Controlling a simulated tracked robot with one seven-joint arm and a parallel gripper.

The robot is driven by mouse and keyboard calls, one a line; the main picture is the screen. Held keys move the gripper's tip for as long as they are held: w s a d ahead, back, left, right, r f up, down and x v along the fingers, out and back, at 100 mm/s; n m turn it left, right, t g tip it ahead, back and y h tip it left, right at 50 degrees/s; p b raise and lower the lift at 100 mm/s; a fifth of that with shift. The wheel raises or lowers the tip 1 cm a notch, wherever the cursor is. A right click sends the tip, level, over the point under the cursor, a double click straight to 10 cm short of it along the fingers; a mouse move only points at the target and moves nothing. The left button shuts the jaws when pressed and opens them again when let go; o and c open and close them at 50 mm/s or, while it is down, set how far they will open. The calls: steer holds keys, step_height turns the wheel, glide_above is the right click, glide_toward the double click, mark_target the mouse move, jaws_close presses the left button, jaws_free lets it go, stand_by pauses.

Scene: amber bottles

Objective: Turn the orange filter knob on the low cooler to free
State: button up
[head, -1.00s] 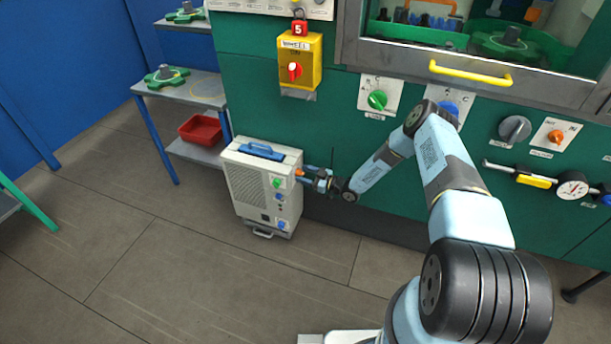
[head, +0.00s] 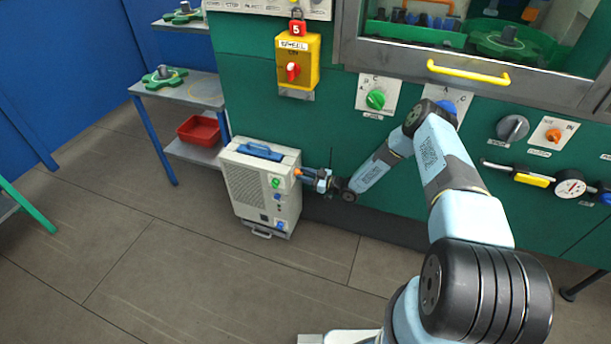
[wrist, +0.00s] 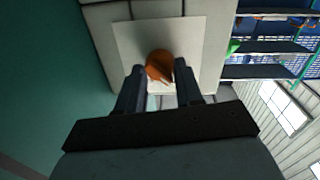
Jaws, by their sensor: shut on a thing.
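The low cooler (head: 247,188) is a pale box with a blue top handle, standing on the floor beside the green cabinet. The orange filter knob (wrist: 160,65) is on a white plate on its panel in the wrist view; in the head view it is a small orange spot (head: 298,172) near the panel's top. My gripper (wrist: 159,78) reaches it from the right in the head view (head: 304,173). Its two fingers lie on either side of the knob and are shut on it. The knob's pointer and any markings are too small or hidden to read.
The green cabinet (head: 350,130) is close behind my arm. A grey side table (head: 185,92) with a red bin (head: 200,130) stands at left. Floor in front is clear.

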steer(key=m, duration=0.3)
steer(key=shift+w+a+r, duration=0.1)
steer(key=shift+a, duration=0.25)
steer(key=m, duration=0.5)
steer(key=shift+w+g, duration=0.1)
steer(key=shift+g, duration=0.3)
steer(key=shift+w+d+m+g, duration=0.1)
steer(key=shift+d+m+g, duration=0.1)
steer(key=shift+m, duration=2)
steer(key=shift+w+d+m+g, duration=0.1)
steer(key=shift+m+g, duration=0.1)
steer(key=shift+m, duration=2)
steer(key=o, duration=1)
steer(key=shift+s, duration=0.1)
